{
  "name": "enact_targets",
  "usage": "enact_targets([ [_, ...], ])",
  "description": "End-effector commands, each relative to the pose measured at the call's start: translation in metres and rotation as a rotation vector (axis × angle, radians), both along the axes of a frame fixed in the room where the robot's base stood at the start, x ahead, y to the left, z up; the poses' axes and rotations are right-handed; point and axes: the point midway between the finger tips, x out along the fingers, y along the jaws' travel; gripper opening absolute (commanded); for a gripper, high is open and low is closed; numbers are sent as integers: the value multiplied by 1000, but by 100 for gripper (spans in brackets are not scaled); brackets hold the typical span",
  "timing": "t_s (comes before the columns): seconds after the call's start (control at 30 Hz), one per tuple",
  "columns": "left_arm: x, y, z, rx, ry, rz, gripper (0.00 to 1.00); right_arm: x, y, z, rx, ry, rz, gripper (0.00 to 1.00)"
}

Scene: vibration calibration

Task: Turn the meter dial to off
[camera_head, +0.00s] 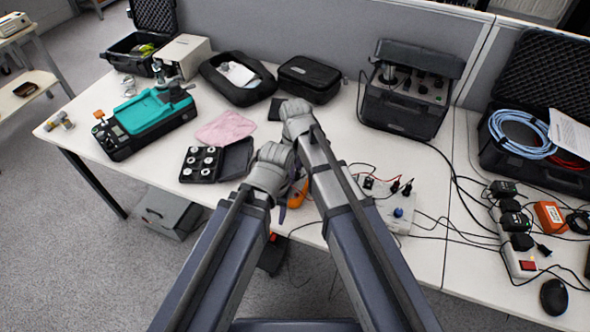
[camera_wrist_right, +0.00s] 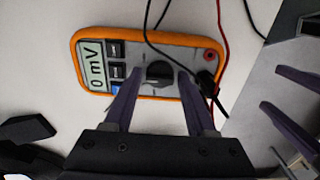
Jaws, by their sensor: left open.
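My left gripper (camera_wrist_right: 270,87) shows at the right edge of that view, open and empty, beside the meter. In the head view my arms hide most of the meter (camera_head: 298,194); only a strip of orange shows.
Black and red leads (camera_wrist_right: 222,40) cross the meter's right end. A socket box (camera_head: 398,212) stands right of my arms, with cables around it. A black parts tray (camera_head: 200,163) and a pink cloth (camera_head: 225,128) lie to the left. Equipment cases line the table's back.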

Motion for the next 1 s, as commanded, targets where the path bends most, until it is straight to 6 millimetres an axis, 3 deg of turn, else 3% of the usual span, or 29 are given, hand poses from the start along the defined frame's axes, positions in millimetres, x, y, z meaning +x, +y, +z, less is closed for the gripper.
enact_targets([
  [0.13, 0, 0, 0, 0, 0, 0, 57, 0, 0, 0, 0, 0, 0, 74],
  [0.57, 0, 0, 7, 0, 0, 0, 57, 0, 0, 7, 0, 0, 0, 74],
  [1.0, 0, 0, 60, 0, 0, 0, 57, 0, 0, 60, 0, 0, 0, 74],
])
